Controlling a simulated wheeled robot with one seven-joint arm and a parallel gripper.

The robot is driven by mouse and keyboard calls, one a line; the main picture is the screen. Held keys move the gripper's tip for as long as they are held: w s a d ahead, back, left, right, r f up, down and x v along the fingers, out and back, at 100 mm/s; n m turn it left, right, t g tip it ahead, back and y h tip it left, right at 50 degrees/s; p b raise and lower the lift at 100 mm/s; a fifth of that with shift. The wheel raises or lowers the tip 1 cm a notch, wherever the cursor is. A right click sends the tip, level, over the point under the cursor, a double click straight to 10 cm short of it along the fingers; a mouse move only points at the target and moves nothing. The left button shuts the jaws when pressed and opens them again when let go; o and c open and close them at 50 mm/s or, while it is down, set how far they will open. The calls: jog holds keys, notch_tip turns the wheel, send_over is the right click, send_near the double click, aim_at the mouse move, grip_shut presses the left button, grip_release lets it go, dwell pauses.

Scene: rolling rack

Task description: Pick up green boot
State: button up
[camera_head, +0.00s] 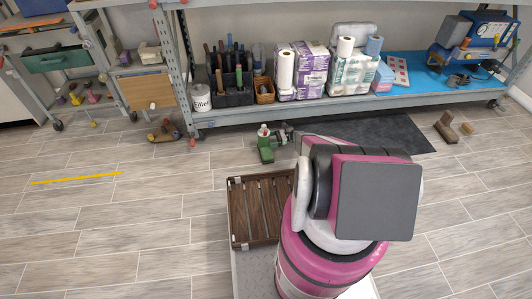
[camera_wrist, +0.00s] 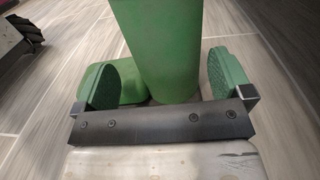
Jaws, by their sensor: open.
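The green boot (camera_head: 266,150) stands upright on the floor, just beyond the wooden slatted crate. In the wrist view its tall shaft (camera_wrist: 158,45) rises in the middle and its foot (camera_wrist: 128,82) extends to the left, partly behind a finger. My gripper (camera_wrist: 166,82) is open, with one green-padded finger on each side of the lower shaft. I see a gap between the right finger and the shaft; contact on the left is unclear. In the head view my arm hides part of my gripper (camera_head: 284,136), which is beside the boot.
The slatted crate (camera_head: 240,244) lies in front, next to my arm. A metal rack shelf (camera_head: 340,103) with paper rolls and bottles stands behind the boot. A dark mat (camera_head: 395,135) and brown boots (camera_head: 446,127) are to the right. The floor at left is mostly clear.

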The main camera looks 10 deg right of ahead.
aim_at(264, 139)
jog(key=a, duration=0.5)
jog(key=shift+w+a+r, duration=0.1)
jog(key=shift+r, duration=0.1)
jog(key=c, duration=1.5)
jog(key=shift+c, duration=0.8)
jog(key=shift+r, duration=0.1)
